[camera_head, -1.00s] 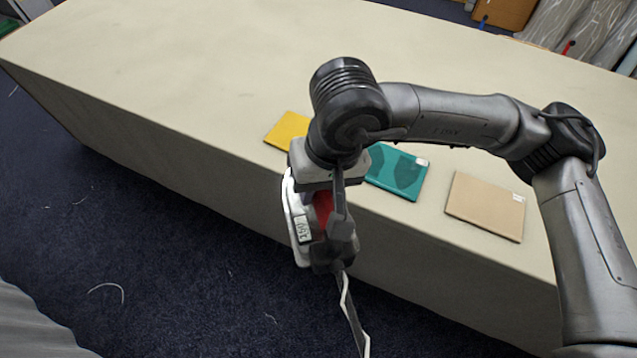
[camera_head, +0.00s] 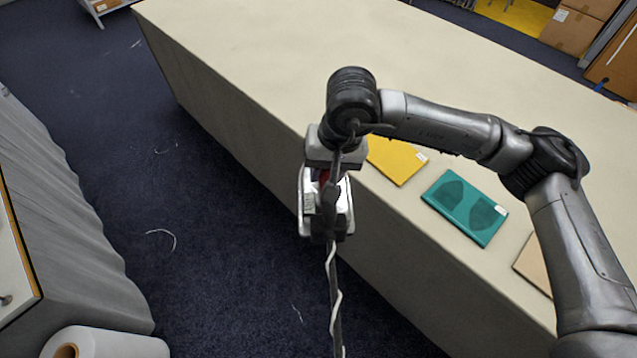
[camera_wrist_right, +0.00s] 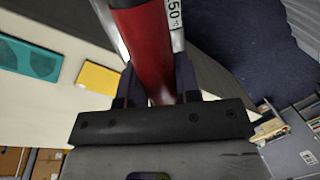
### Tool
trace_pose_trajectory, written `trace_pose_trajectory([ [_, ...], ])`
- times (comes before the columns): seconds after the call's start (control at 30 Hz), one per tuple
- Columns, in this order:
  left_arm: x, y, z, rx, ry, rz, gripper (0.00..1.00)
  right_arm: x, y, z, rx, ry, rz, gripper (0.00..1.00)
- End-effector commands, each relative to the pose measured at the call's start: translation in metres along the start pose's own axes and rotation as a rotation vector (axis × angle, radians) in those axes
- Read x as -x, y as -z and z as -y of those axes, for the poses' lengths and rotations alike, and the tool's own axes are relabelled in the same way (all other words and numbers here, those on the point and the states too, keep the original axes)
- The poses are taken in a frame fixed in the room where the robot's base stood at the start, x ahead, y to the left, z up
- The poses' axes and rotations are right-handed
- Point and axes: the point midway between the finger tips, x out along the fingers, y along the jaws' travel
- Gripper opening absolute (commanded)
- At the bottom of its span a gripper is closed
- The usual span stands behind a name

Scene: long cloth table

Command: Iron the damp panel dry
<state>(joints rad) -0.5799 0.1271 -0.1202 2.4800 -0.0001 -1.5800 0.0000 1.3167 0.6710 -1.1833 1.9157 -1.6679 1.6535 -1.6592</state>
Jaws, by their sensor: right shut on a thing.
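My right gripper (camera_head: 326,177) is shut on the red handle of a white and grey iron (camera_head: 309,205). It holds the iron off the front edge of the table, over the floor side and left of the panels. In the right wrist view the red handle (camera_wrist_right: 146,45) sits between the fingers. A teal panel (camera_head: 463,227) with two darker patches lies flat on the table, right of the gripper. It also shows in the right wrist view (camera_wrist_right: 28,62). A yellow panel (camera_head: 398,164) and a partly hidden tan panel (camera_head: 533,262) lie either side of it. My left gripper is out of view.
The cloth table (camera_head: 270,60) is bare to the left and behind the panels. A cord (camera_head: 335,290) hangs below the iron. A white roll (camera_head: 100,345) and a grey-draped stand (camera_head: 65,230) are at lower left. Cardboard boxes (camera_head: 572,33) stand beyond the table.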

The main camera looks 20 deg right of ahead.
Motion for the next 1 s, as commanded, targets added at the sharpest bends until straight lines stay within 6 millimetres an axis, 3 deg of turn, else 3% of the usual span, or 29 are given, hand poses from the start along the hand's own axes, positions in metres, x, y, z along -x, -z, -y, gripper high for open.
trace_pose_trajectory([
  [0.2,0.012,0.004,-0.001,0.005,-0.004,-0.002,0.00,-0.022,0.054,-0.058,-0.197,0.000,-0.039,0.00],
  [0.5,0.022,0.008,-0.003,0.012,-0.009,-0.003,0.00,-0.054,0.105,-0.157,-0.434,-0.001,-0.089,0.00],
  [0.73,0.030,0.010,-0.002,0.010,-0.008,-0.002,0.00,-0.072,0.127,-0.241,-0.590,-0.001,-0.121,0.00],
  [1.0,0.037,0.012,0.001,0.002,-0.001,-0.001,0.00,-0.083,0.135,-0.336,-0.735,0.000,-0.150,0.00],
])
